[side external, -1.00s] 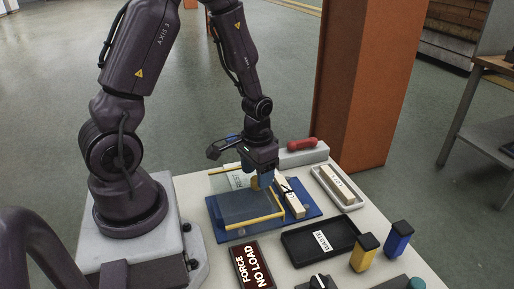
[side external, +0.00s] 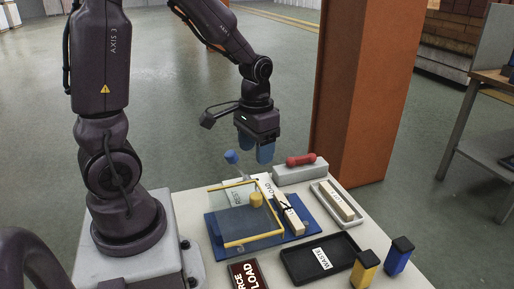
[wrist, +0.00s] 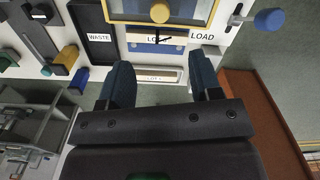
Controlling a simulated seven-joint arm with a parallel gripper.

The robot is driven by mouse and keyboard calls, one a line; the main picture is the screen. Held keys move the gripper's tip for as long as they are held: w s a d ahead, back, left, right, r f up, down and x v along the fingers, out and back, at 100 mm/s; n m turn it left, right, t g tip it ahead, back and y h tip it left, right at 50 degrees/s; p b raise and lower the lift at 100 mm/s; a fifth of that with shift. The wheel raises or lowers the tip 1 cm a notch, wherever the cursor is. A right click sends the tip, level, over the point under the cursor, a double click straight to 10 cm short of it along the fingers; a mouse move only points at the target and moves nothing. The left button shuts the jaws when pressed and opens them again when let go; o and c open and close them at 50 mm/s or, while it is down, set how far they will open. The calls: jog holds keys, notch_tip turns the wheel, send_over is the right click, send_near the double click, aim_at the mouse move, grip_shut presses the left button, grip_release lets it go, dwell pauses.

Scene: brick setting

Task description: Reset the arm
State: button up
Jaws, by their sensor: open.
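My gripper (side external: 256,150) is raised above the back of the white table, with its two blue fingers apart and nothing between them. In the wrist view the open fingers (wrist: 162,68) have a clear gap. Below and in front stands a blue base (side external: 216,229) with a clear, yellow-edged panel (side external: 240,218) and a yellow knob (side external: 256,199). The knob also shows in the wrist view (wrist: 160,12). My gripper is apart from all of these.
A blue-knobbed lever (side external: 231,156) stands close beside my gripper. A grey block with a red handle (side external: 301,160), a pale tray (side external: 328,205), a black WASTE tray (side external: 296,271), a yellow block (side external: 364,270) and a blue block (side external: 398,258) lie to the right. An orange column (side external: 365,90) rises behind.

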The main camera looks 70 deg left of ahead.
jog(key=s+d+r+m+t, duration=0.1)
jog(key=s+d+r+t, duration=0.1)
jog(key=r, duration=0.5)
jog(key=s+d+r+m+t, duration=0.2)
jog(key=s+d+r+t, duration=0.1)
jog(key=s+d+r, duration=0.2)
jog(key=shift+d+r+t, duration=0.3)
jog(key=shift+d+r, duration=0.6)
jog(key=shift+d, duration=0.35)
